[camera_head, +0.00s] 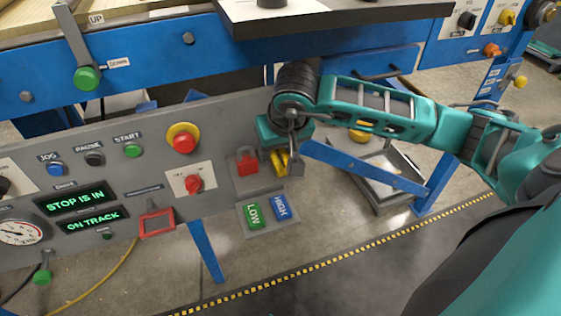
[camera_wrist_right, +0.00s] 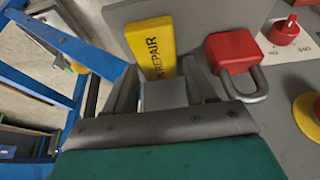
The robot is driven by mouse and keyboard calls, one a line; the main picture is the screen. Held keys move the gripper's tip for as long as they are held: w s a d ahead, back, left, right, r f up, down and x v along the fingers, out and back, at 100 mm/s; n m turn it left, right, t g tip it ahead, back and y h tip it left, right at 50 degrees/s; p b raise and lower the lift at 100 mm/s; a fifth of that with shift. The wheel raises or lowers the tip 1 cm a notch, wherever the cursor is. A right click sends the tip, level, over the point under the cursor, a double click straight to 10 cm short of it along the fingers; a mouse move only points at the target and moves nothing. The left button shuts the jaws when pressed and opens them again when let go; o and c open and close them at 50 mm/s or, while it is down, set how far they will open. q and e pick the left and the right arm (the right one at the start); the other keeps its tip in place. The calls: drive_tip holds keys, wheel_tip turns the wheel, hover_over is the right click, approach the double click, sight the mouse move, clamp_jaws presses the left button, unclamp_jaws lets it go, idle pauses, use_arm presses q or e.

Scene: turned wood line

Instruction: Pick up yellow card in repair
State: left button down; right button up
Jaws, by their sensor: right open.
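The yellow card (camera_wrist_right: 154,47) marked with the word REPAIR stands against the grey panel in the right wrist view. In the head view a yellow piece of it (camera_head: 281,161) shows at the panel's right end, partly hidden by my gripper. My right gripper (camera_wrist_right: 162,88) is open, its two fingers pointing at the card's lower part. The fingertips are close to the card; I cannot tell whether they touch it. In the head view my right gripper (camera_head: 290,158) is at the panel's right end. My left gripper is not in view.
A red padlock (camera_wrist_right: 233,54) is beside the card; it also shows in the head view (camera_head: 246,166). Green LOW (camera_head: 254,215) and blue HIGH (camera_head: 281,207) cards sit below. A red emergency button (camera_head: 183,142) and a red rotary switch (camera_head: 193,184) are on the panel.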

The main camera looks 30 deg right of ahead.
drive_tip(key=shift+f, duration=0.1)
idle(0.4)
drive_tip(key=c, duration=0.8)
